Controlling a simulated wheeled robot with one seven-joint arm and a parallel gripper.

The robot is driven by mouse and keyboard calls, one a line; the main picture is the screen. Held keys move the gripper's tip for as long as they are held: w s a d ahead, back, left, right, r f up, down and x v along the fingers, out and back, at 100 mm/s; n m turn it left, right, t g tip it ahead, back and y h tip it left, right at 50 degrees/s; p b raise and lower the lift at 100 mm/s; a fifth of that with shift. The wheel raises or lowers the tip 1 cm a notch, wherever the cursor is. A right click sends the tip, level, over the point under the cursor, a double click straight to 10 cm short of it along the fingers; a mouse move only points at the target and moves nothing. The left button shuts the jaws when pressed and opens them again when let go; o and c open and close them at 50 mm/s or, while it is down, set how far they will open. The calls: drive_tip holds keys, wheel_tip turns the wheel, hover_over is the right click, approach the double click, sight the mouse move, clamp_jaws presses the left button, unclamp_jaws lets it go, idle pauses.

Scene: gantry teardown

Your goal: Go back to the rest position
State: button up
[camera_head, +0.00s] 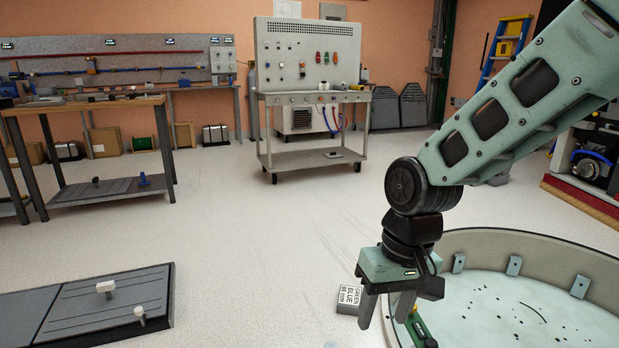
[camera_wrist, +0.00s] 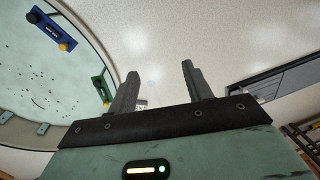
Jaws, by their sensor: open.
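My gripper (camera_head: 384,309) hangs from the arm at the right of the head view, fingers pointing down, just left of the round pale green tub's rim (camera_head: 480,238). In the wrist view my gripper (camera_wrist: 157,85) is open, with two dark fingers apart and nothing between them. A green part (camera_head: 420,328) sits at the tub's near left side, partly cut off by the frame in the head view. In the wrist view the green part (camera_wrist: 101,88) is left of the fingers, and a blue part (camera_wrist: 52,31) lies farther left in the tub.
A small block labelled "GREEN BLUE" (camera_head: 349,298) is on the floor left of my gripper. A low dark panel (camera_head: 110,300) with white knobs lies at the lower left. A workbench (camera_head: 90,105) and a wheeled control cart (camera_head: 312,98) stand behind. The floor between is clear.

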drive_tip(key=s+d+r+n+h+p, duration=0.1)
drive_tip(key=s+r+n, duration=0.1)
drive_tip(key=s, duration=0.7)
drive_tip(key=s+d+r+n+p, duration=0.1)
drive_tip(key=s+d+n, duration=0.15)
drive_tip(key=s, duration=0.55)
wheel_tip(320, 180, up, 37)
drive_tip(key=p, duration=3.6)
drive_tip(key=shift+w+a+f, duration=0.15)
drive_tip(key=shift+a, duration=0.3)
